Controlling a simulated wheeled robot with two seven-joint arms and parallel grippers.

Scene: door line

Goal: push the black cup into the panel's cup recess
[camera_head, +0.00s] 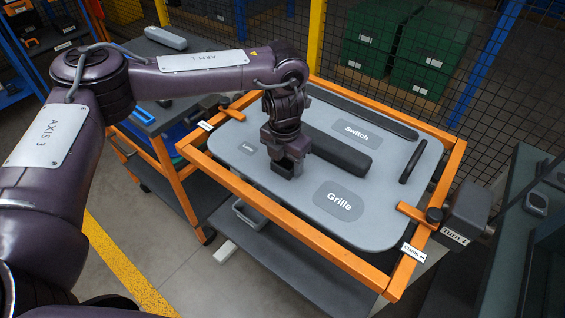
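The grey door panel (385,215) lies in an orange frame, with labels reading "Switch", "Grille" and a smaller one too small to read surely. My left gripper (287,168) points down at the panel's left-middle part, close to or touching its surface. Its dark fingers blend together, so I cannot tell whether they are open or shut. I cannot make out the black cup or the cup recess; either may be hidden under or behind the gripper. My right gripper is out of view.
The orange frame (290,239) surrounds the panel. A black armrest-like bar (345,154) and a black handle (412,162) rise from the panel. A dark box labelled "Turn" (470,208) stands at the frame's right corner. The panel's front right is clear.

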